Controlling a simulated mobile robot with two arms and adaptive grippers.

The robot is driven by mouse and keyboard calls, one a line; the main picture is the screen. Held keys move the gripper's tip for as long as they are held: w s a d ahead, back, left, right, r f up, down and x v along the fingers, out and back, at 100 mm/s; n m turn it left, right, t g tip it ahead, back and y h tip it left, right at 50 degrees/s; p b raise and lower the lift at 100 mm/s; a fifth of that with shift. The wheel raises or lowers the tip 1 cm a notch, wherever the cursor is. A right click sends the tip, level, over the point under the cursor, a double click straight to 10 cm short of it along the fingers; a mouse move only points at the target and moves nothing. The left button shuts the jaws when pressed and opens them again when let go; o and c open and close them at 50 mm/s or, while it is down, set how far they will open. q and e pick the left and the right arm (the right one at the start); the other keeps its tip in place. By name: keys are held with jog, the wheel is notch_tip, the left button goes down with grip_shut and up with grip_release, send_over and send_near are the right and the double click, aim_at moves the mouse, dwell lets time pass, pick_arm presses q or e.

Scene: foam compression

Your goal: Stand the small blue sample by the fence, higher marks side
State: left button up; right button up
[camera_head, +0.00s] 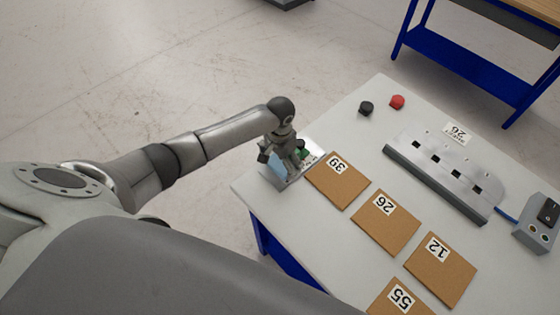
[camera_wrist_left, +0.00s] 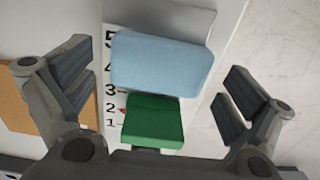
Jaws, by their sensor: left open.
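The light blue sample (camera_wrist_left: 162,62) lies beside the upper printed marks, around 4 and 5, in the left wrist view. In the head view it shows partly at the table's near-left corner (camera_head: 277,166). A green block (camera_wrist_left: 153,122) is beside the lower marks, around 1 and 2. A grey surface (camera_wrist_left: 185,17), possibly the fence, shows just beyond the blue sample. My left gripper (camera_head: 287,158) is open over this spot. In the wrist view its fingers stand apart on both sides of the blocks, touching neither. My right gripper is not in view.
Cardboard mats numbered 39 (camera_head: 337,183), 26 (camera_head: 386,224), 12 (camera_head: 440,272) and 55 lie along the near edge. A metal strip with square holes (camera_head: 437,175), a black knob (camera_head: 366,107), a red knob (camera_head: 397,102) and a switch box (camera_head: 537,225) are farther back.

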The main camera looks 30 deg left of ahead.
aim_at(280, 160)
pick_arm(q)
notch_tip(280, 160, up, 12)
jog(key=b, duration=0.1)
jog(key=shift+f, duration=0.1)
dwell(0.5)
